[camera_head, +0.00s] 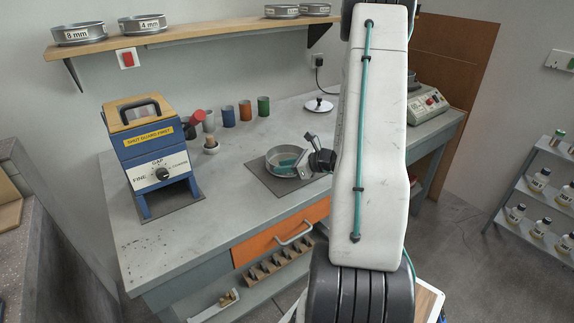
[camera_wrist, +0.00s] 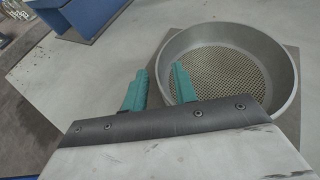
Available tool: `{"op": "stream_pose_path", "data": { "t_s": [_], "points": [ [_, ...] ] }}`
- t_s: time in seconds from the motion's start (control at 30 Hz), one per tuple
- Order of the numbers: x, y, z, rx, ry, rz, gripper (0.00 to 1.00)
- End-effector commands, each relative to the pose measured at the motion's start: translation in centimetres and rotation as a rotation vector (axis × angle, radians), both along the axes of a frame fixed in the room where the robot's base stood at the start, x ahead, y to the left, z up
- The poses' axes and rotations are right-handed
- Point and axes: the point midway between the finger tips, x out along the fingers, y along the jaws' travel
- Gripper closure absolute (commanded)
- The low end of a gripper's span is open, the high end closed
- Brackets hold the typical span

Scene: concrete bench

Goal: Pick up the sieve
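The sieve (camera_head: 271,162) is a round metal pan that rests on a dark square mat (camera_head: 262,180) on the bench. In the wrist view the sieve (camera_wrist: 285,75) fills the upper right, with its mesh floor visible. My gripper (camera_wrist: 158,86) has two teal fingers that stand apart at the sieve's left wall. One finger is outside the wall and the other is over the inside, so the near-left rim lies between them. In the head view my gripper (camera_head: 287,166) is low at the sieve, partly hidden by my arm. I cannot tell whether either finger touches the wall.
A blue machine (camera_head: 152,152) stands at the left of the bench. More sieves (camera_head: 142,25) sit on the wall shelf.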

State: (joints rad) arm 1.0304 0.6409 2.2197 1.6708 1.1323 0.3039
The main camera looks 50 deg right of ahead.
Motion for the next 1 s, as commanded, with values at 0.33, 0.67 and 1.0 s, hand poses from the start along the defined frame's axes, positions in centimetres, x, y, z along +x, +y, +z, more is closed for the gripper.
{"op": "stream_pose_path", "data": {
  "t_s": [0.33,0.67,1.0],
  "points": [
    [0.85,0.27,-0.35,0.0,0.0,-0.001,0.75],
    [0.83,0.28,-0.33,-0.001,0.0,0.0,1.0],
    [0.81,0.3,0.05,-0.001,0.0,0.0,1.0]
  ]
}}
